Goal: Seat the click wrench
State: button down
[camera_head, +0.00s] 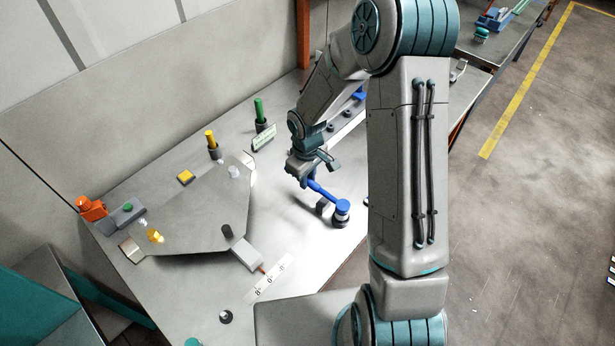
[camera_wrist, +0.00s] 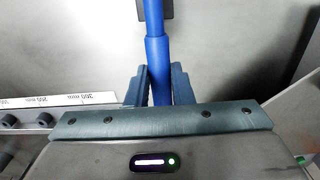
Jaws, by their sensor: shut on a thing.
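The blue click wrench (camera_head: 320,189) is in my gripper (camera_head: 308,172), above the right part of the bench in the head view. Its round blue head (camera_head: 342,206) is at or just over a dark round fixture (camera_head: 339,221); I cannot tell whether the two touch. In the wrist view the blue handle (camera_wrist: 156,50) runs up between the two fingers of my gripper (camera_wrist: 158,84), which are shut on it. The wrench's far end is out of the wrist view.
A grey angled plate (camera_head: 195,205) lies left on the bench. Green (camera_head: 259,110) and yellow (camera_head: 211,139) handled tools stand at the back. A ruled rail (camera_wrist: 60,101) runs left of my gripper in the wrist view. A lettered strip (camera_head: 268,279) lies near the front.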

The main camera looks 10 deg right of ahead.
jog(key=shift+f, duration=0.15)
jog(key=shift+f+b, duration=1.35)
jog(key=shift+b, duration=0.05)
jog(key=c, duration=1.2)
grip_release()
notch_tip(320, 180, up, 14)
jog(key=shift+f+b, duration=0.1)
jog(key=shift+b, duration=0.25)
jog(key=shift+s+f, duration=0.1)
